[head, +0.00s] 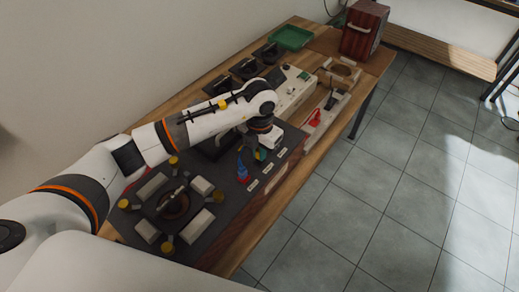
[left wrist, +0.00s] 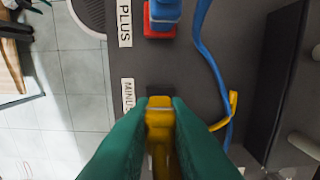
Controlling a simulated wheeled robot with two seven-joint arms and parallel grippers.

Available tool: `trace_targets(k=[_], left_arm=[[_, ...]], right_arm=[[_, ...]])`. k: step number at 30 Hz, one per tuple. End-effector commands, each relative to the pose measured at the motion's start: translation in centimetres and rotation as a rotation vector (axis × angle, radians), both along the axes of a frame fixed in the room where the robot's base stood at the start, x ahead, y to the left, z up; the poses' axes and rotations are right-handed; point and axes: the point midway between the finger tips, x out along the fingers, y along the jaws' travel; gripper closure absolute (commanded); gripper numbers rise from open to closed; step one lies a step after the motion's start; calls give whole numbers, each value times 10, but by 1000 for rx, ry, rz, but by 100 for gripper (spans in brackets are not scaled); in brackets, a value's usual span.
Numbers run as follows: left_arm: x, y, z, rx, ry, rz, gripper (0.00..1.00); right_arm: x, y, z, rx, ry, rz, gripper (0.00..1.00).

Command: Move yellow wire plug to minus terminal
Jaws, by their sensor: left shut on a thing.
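My left gripper (left wrist: 157,110), with green fingers, is shut on the yellow wire plug (left wrist: 161,122). In the left wrist view the plug's tip is right at a dark terminal (left wrist: 157,100) beside the MINUS label (left wrist: 128,94). I cannot tell whether the plug touches it or is seated. A blue plug (left wrist: 163,12) sits at the red terminal (left wrist: 160,32) by the PLUS label (left wrist: 125,24). In the head view my left gripper (head: 261,155) is low over the dark panel (head: 225,229), near a blue item (head: 242,174). My right gripper is out of view.
A blue wire (left wrist: 207,52) and a yellow wire piece (left wrist: 233,103) lie right of the terminals in the left wrist view. Tiled floor (head: 365,205) lies free to the right.

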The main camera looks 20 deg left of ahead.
Motion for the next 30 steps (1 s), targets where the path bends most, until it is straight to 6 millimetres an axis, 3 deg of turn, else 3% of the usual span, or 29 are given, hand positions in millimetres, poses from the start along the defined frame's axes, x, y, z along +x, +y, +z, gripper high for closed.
trace_targets(k=[30], left_arm=[[0, 0, -9, 0, -1, 0, 100]], right_arm=[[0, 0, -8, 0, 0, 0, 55]])
